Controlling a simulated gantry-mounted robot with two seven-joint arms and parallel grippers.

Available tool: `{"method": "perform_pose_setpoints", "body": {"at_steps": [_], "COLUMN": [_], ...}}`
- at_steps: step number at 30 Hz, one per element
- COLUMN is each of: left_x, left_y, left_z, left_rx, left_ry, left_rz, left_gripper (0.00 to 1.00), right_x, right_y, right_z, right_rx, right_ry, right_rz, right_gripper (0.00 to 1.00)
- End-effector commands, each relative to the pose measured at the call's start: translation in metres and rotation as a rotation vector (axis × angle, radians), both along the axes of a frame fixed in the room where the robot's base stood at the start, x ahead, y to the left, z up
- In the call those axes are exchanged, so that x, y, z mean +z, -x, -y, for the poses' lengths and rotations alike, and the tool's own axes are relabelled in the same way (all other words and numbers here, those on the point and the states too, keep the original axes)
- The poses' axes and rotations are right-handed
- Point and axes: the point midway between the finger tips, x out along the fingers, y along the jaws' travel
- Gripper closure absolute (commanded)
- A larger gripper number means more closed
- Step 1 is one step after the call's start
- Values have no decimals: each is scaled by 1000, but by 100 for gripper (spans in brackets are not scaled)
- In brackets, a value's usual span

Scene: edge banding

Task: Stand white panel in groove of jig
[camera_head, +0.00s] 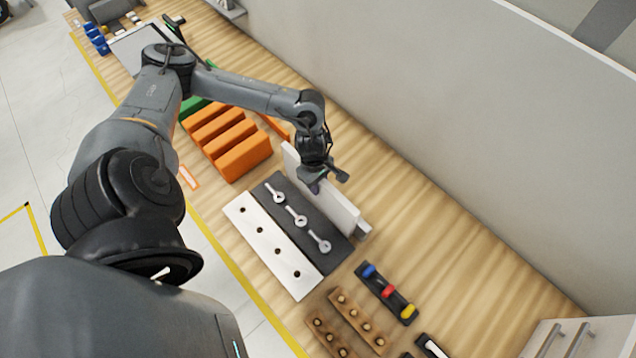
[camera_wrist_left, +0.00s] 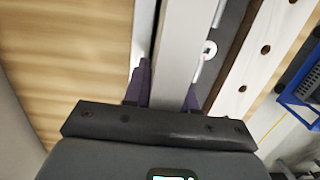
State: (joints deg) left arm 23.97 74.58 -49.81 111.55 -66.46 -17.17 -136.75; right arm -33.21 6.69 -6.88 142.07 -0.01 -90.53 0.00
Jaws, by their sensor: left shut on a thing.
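The white panel (camera_head: 338,205) stands upright on its long edge beside the dark tool board, running from upper left to lower right. In the left wrist view the panel (camera_wrist_left: 180,45) passes between the two fingers. My left gripper (camera_head: 324,179) is shut on its top edge, near the middle of its length. A small grey block (camera_head: 362,231), perhaps the end of the jig, shows at the panel's lower right end. The groove is hidden, so I cannot tell whether the panel's lower edge sits in it. My right gripper is not in view.
The dark board (camera_head: 272,192) with wrenches lies close along the panel, with a white holed board (camera_head: 250,228) beyond it. Orange blocks (camera_head: 240,155) stand at upper left. A rack with coloured pieces (camera_head: 388,292) lies below. Bare tabletop (camera_head: 430,220) lies towards the wall.

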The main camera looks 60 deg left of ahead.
Motion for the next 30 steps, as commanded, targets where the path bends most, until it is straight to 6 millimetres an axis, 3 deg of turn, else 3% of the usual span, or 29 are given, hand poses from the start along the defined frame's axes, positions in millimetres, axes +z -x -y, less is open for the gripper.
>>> {"method": "perform_pose_setpoints", "body": {"at_steps": [10, 11, 16, 30], "left_x": [1, 1, 1, 5], "left_y": [-1, -1, -1, 0], "left_z": [0, 0, 0, 0], "left_rx": [0, 0, 0, 0], "left_ry": [0, 0, 0, 0], "left_rz": [2, 2, 2, 0], "left_gripper": [100, 71, 45, 44], "right_x": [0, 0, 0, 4], "right_y": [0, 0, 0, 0], "right_z": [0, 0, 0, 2], "right_rx": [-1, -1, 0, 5], "right_ry": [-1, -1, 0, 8], "right_rz": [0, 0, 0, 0], "right_gripper": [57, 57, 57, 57]}}
